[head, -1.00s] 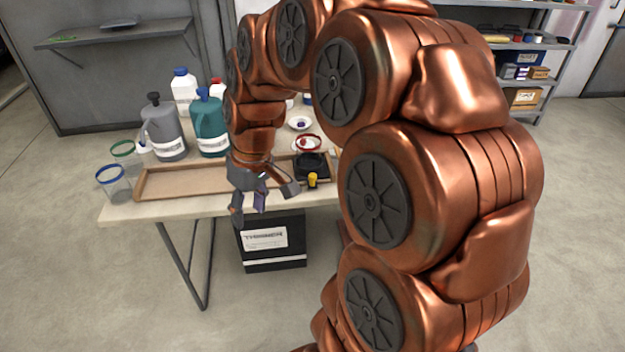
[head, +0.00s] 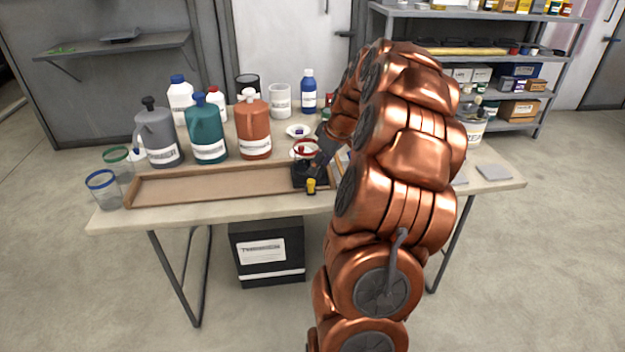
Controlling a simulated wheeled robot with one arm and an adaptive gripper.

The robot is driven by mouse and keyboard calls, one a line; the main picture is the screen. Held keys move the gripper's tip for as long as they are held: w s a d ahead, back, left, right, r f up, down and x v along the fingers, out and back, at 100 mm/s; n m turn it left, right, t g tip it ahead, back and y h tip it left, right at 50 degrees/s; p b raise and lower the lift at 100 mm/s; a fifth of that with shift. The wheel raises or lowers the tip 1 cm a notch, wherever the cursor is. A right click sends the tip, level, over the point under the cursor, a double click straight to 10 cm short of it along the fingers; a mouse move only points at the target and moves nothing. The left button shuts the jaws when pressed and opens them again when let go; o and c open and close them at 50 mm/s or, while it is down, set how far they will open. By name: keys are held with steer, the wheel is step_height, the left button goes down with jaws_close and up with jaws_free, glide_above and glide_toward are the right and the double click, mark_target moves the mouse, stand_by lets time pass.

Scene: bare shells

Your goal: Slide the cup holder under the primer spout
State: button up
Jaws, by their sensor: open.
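A black block with a yellow knob, which looks like the cup holder (head: 300,177), sits at the right end of a long shallow wooden tray (head: 215,198). A red-rimmed cup (head: 305,143) shows at or just behind it; I cannot tell whether it stands in it. Three jugs stand behind the tray: grey (head: 158,135), teal (head: 207,130) and orange-brown (head: 254,130). Their labels are too small to read, so I cannot tell which is the primer. My gripper (head: 318,172) is open, beside the holder's right side; its fingertips are partly hidden and contact is unclear.
A blue-rimmed cup (head: 104,190) and a green-rimmed cup (head: 118,158) stand at the table's left end. White and blue bottles (head: 308,92) stand at the back. The tray floor left of the holder is clear. A black bin (head: 268,262) sits under the table.

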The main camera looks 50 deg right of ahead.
mark_target(311, 180)
steer(key=p+x, duration=0.1)
steer(key=x, duration=0.6)
steer(key=shift+c, duration=0.3)
jaws_close()
